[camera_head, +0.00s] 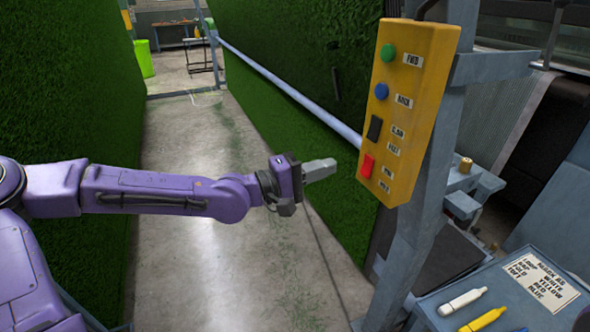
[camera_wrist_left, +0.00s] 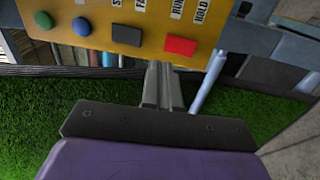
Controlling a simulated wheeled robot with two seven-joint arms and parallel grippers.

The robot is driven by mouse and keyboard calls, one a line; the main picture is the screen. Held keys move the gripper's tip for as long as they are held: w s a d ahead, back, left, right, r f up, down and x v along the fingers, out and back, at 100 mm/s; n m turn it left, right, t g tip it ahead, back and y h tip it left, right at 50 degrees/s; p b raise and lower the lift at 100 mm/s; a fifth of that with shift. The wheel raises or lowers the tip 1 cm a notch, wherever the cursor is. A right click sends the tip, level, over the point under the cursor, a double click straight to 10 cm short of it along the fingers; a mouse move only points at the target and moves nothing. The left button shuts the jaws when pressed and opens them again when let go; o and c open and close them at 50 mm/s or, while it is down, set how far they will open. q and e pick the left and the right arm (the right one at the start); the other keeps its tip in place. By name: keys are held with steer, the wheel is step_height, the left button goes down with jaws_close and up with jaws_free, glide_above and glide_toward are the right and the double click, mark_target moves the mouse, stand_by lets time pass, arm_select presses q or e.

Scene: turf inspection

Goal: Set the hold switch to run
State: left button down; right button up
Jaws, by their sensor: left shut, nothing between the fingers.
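The yellow control box (camera_head: 422,118) is fixed to a grey post. The red switch (camera_head: 367,166) sits low on its face, with small RUN and HOLD labels beside it; I cannot tell which way it is tipped. My left gripper (camera_head: 326,168) is shut and empty, pointing at the box just left of the red switch. In the left wrist view, the fingers (camera_wrist_left: 163,75) are just below the box's edge and the red switch (camera_wrist_left: 180,45) is slightly right of their tips. Contact is not clear. My right gripper is not in view.
Above the red switch are a black switch (camera_head: 374,128), a blue button (camera_head: 381,91) and a green button (camera_head: 388,53). Green turf (camera_head: 290,60) hangs behind a long rail (camera_head: 285,88). Markers and a label card (camera_head: 540,282) lie on a bench at lower right.

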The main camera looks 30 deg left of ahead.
arm_select(q)
steer(key=p+v, duration=0.1)
steer(key=p, duration=0.1)
steer(key=p+v, duration=0.1)
steer(key=v, duration=0.1)
steer(key=r+p+v, duration=0.1)
steer(key=p+v, duration=0.1)
steer(key=shift+s+a+p, duration=0.1)
steer(key=shift+a+p, duration=0.1)
steer(key=shift+p, duration=0.1)
steer(key=shift+f, duration=0.1)
steer(key=shift+a, duration=0.1)
